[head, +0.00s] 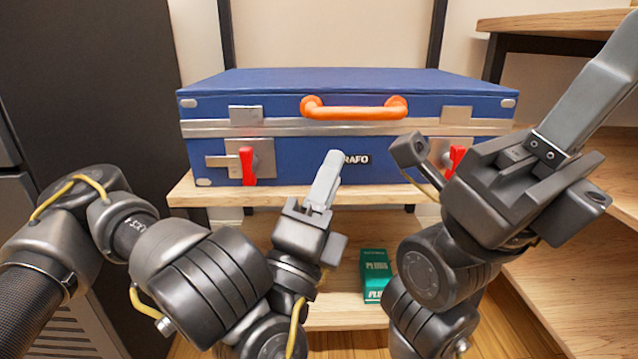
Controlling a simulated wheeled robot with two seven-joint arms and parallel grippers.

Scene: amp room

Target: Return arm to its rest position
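My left arm comes in from the left and bends up at the lower middle. Its gripper (332,160) points upward in front of the blue case. Its pale fingers show together as one narrow piece, with nothing seen between them. They overlap the case's lettering in the picture. My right gripper (606,75) is raised at the right and points to the upper right. Its fingers run to the picture's edge and show side-on, so their opening is hidden. Neither gripper visibly holds anything.
A blue case (280,155) with an orange handle (354,112) and red latches lies on a wooden shelf (195,193). A green box (375,270) stands on the lower shelf.

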